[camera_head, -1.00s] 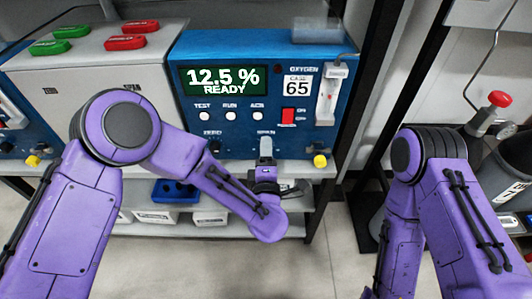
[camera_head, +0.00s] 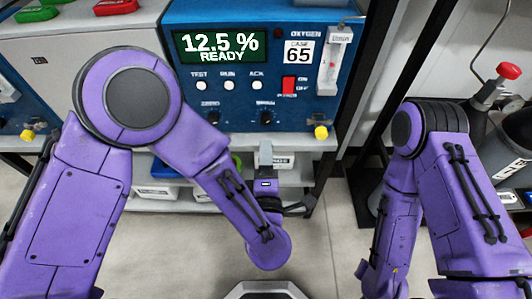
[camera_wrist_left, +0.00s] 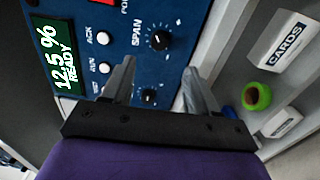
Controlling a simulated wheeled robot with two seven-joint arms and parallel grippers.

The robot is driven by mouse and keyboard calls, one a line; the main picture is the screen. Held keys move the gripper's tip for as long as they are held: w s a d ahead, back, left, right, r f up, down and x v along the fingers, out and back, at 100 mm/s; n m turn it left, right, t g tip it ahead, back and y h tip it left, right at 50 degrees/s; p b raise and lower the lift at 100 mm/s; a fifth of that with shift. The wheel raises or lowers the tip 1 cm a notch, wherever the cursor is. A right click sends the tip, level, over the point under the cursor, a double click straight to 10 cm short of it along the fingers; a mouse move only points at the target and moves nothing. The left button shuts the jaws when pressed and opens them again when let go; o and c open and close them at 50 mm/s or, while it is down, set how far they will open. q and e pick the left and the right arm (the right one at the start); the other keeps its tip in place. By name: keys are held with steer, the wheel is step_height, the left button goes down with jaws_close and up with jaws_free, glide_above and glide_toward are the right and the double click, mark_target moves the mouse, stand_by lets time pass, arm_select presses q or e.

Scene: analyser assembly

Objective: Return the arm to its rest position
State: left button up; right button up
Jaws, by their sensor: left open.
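My purple left arm comes in from the left across the front of the blue analyser (camera_head: 175,85). Its display reads 12.5 % READY. My left gripper (camera_head: 265,152) is in front of and below the panel's lower edge, by the shelf. In the left wrist view my left gripper (camera_wrist_left: 158,82) is open, with nothing between its fingers. The SPAN knob (camera_wrist_left: 160,39) and a second knob (camera_wrist_left: 148,96) show beyond the fingers, apart from them. My right arm hangs at the right; its gripper is out of view.
A black rack post (camera_head: 385,75) stands right of the analyser. A grey canister (camera_head: 507,150) is at far right. The floor in front is clear.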

arm_select(q)
steer(key=s+a+f+m+g, duration=0.2)
steer(key=a+f+m+g, duration=0.3)
steer(key=f, duration=0.4)
steer(key=s+a+f+m+g, duration=0.2)
steer(key=a+f+m+g, duration=0.1)
steer(key=a+f+m, duration=0.5)
steer(key=s+a+f+g+y, duration=0.1)
steer(key=s+a+f+g, duration=0.2)
steer(key=s+a+f, duration=0.2)
steer(key=s+a+f+n+g+y, duration=0.1)
steer(key=s+a+f+g+y, duration=0.1)
steer(key=s+a, duration=1)
step_height(320, 180, down, 3)
steer(key=shift+a+r+n+g, duration=0.15)
steer(key=shift+a+n+g, duration=0.15)
steer(key=shift+g, duration=0.6)
stand_by(2.1)
